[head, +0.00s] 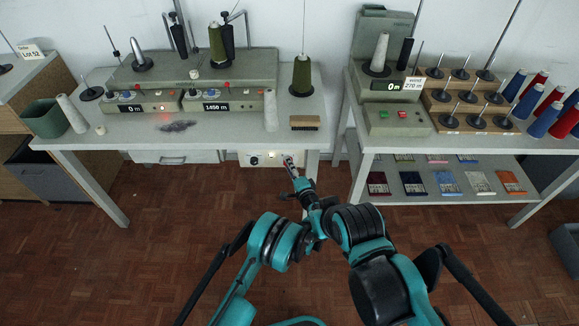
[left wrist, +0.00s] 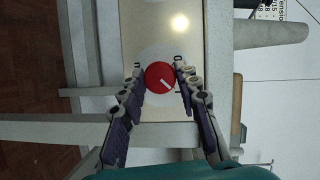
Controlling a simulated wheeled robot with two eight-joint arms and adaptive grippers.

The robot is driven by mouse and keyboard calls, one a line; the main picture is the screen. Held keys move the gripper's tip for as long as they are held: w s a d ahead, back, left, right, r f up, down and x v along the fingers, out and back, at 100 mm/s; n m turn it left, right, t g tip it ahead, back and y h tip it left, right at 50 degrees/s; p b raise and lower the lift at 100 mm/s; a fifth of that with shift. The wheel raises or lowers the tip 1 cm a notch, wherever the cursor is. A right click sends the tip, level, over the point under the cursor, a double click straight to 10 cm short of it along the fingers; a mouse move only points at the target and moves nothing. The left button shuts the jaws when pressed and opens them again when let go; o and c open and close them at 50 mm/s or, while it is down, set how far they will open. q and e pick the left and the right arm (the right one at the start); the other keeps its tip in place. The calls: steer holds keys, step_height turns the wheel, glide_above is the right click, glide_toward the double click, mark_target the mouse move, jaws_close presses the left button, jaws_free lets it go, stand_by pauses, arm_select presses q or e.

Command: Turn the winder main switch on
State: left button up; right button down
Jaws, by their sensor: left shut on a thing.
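The main switch is a round red knob (left wrist: 158,78) with a white pointer line, on a pale round plate of a cream panel. In the left wrist view the line slants down to the right. In the head view the panel (head: 262,160) hangs under the front edge of the left table. My left gripper (head: 288,160) is at its right end and hides most of the knob there. In the left wrist view my left gripper (left wrist: 159,72) has a finger on each side of the knob and is shut on it. My right gripper is not in view.
A bright round light (left wrist: 180,22) glows on the panel. The winder (head: 190,80) stands on the left table, with lit displays and green thread cones. A drawer (head: 176,157) lies left of the panel. A second table (head: 455,142) stands right. The floor in front is clear.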

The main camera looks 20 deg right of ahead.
arm_select(q)
steer(key=o, duration=1.2)
steer(key=shift+c, duration=0.2)
